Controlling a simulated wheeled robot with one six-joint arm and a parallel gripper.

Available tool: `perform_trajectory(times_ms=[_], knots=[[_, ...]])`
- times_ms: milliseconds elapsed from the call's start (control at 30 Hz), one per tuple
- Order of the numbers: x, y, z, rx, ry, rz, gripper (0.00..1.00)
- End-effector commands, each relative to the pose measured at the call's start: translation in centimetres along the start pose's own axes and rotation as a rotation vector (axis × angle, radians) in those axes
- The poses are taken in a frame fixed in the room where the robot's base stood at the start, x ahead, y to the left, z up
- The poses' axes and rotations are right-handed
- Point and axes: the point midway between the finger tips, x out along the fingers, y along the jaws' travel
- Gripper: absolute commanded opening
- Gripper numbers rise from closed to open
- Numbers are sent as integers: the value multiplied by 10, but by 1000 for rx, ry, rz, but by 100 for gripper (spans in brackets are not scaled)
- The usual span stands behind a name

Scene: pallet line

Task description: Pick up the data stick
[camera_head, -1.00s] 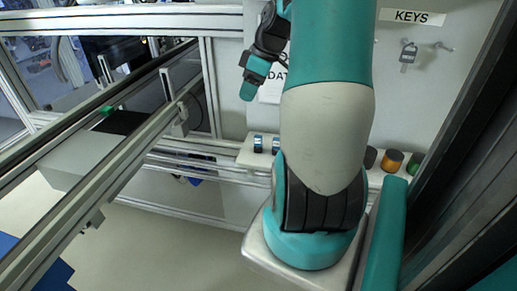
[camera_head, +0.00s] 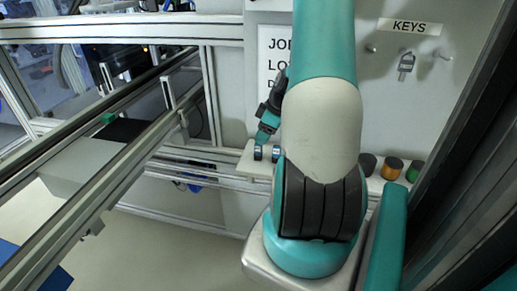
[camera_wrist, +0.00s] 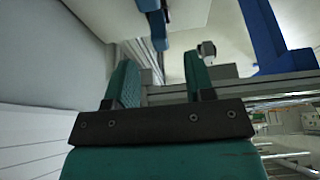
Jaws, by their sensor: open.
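Two small dark-and-blue items stand side by side on a white shelf (camera_head: 246,163), the left one (camera_head: 258,153) and the right one (camera_head: 276,154). They look like data sticks, but they are too small to tell for sure. My gripper (camera_head: 265,134) is just above the left item, pointing down, and appears apart from it. In the wrist view its two teal fingers (camera_wrist: 160,66) are spread with nothing held between them. A blue item (camera_wrist: 155,20) shows beyond the gap there, and a small grey item (camera_wrist: 208,49) beyond the right finger.
Brown (camera_head: 391,168) and green (camera_head: 413,171) round items stand on the shelf to the right. A key (camera_head: 406,62) hangs on the wall panel under a KEYS label (camera_head: 416,26). A printed sign (camera_head: 272,60) is behind my arm. Metal rails (camera_head: 110,175) run along the left.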

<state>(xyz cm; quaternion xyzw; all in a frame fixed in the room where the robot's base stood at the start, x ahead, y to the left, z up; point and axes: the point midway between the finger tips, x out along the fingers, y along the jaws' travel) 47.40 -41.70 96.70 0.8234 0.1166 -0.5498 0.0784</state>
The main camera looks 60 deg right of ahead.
Motion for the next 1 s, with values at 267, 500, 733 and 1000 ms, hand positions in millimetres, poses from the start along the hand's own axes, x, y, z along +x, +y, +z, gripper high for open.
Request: perform_trajectory(times_ms=[267,500,733,1000], knots=[[34,-2,3,2,-2,-6,49],[52,-1,3,1,-1,0,49],[52,-1,3,1,0,0,33],[52,-1,3,1,0,-1,0]])
